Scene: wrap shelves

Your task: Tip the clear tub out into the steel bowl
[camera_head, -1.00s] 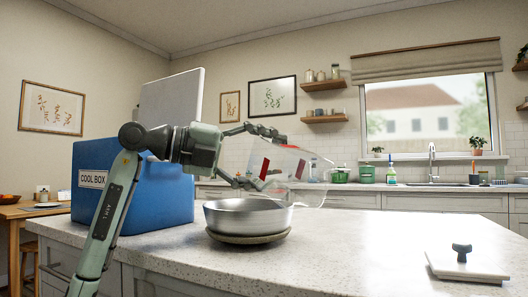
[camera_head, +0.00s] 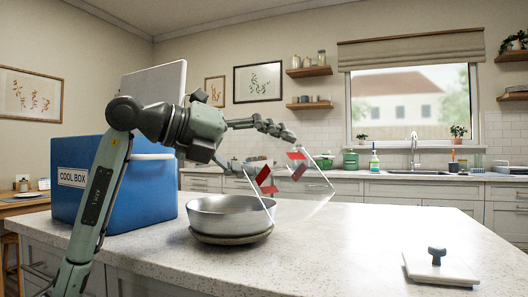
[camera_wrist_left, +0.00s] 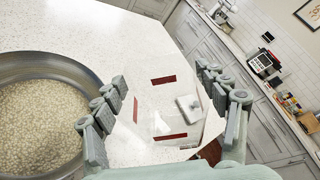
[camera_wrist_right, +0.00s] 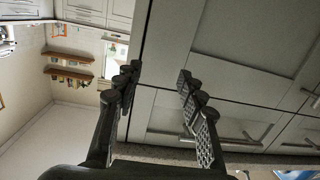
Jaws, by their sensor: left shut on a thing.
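The clear tub (camera_head: 318,187), with red patches, is tilted in the air just right of and above the steel bowl (camera_head: 222,212). My left gripper (camera_head: 280,148) is shut on the tub, its fingers on either side of it. In the left wrist view the tub (camera_wrist_left: 150,115) shows between the fingers, and I see no contents in it. The steel bowl (camera_wrist_left: 55,66) beside it there holds pale grains (camera_wrist_left: 38,115). In the head view the bowl's inside is mostly hidden. My right gripper (camera_wrist_right: 158,75) is open and empty in its own wrist view, facing cabinet fronts.
The bowl stands on a round board (camera_head: 232,238) on the speckled counter (camera_head: 330,255). A blue cool box (camera_head: 150,195) with its lid up stands behind my left arm. A white board with a dark knob (camera_head: 437,268) lies at front right. The counter between is clear.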

